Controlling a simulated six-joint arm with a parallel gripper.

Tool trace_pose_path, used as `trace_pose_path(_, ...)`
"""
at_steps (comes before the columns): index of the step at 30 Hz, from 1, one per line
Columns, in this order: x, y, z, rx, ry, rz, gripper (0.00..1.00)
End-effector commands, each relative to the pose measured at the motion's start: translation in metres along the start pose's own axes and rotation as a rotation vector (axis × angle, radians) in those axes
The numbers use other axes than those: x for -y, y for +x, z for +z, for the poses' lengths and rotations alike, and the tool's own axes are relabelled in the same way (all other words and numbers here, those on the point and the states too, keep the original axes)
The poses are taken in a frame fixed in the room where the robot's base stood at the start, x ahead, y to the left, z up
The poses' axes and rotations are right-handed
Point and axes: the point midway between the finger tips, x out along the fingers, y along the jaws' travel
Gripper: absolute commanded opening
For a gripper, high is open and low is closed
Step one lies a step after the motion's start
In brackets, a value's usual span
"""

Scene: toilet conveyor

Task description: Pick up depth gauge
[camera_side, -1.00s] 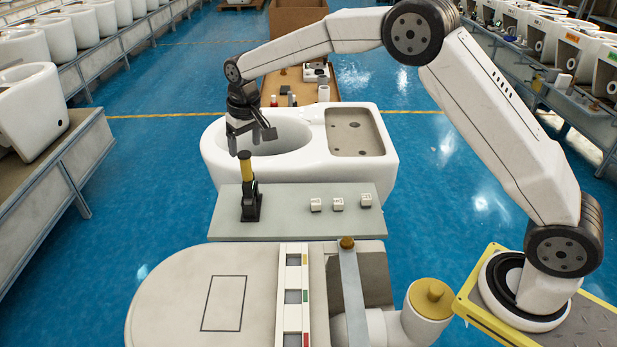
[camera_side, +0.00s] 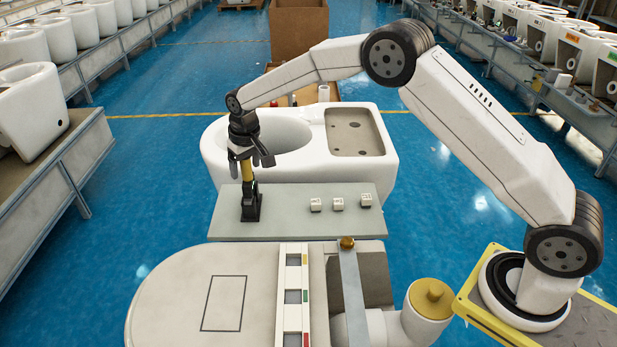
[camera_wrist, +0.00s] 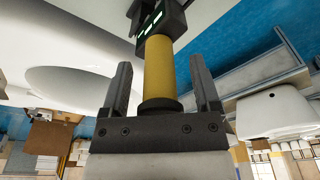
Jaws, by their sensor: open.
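The depth gauge has a yellow handle (camera_side: 247,171) and a black body (camera_side: 250,205) and stands upright on the grey shelf (camera_side: 300,225). My gripper (camera_side: 249,170) is open, with its two fingers on either side of the yellow handle. In the wrist view, the yellow handle (camera_wrist: 160,70) of the gauge lies between the dark fingers of my gripper (camera_wrist: 160,85), with gaps visible on both sides. The gauge's black head with light green marks (camera_wrist: 152,22) is at the top of that view.
Three small white blocks (camera_side: 338,203) sit on the shelf to the right of the gauge. A white toilet (camera_side: 360,175) stands behind the shelf. In front is a grey toilet-shaped fixture (camera_side: 180,300) with a coloured strip (camera_side: 292,290) and a brass knob (camera_side: 347,242).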

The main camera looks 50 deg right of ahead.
Motion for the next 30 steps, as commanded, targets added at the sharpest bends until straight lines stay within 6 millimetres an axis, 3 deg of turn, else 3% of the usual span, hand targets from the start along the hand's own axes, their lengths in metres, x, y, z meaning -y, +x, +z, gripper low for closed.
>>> trace_pose_path(17,-0.0001,0.0049,0.0,-0.001,0.0,0.0,0.79)
trace_pose_path(20,-0.0001,0.0048,0.0,0.0,0.0,0.0,0.54)
trace_pose_path(25,-0.0001,0.0048,0.0001,0.0,0.0,0.0,0.0)
trace_pose_path(30,-0.0001,0.0039,-0.0006,-0.003,0.0,0.0,0.0)
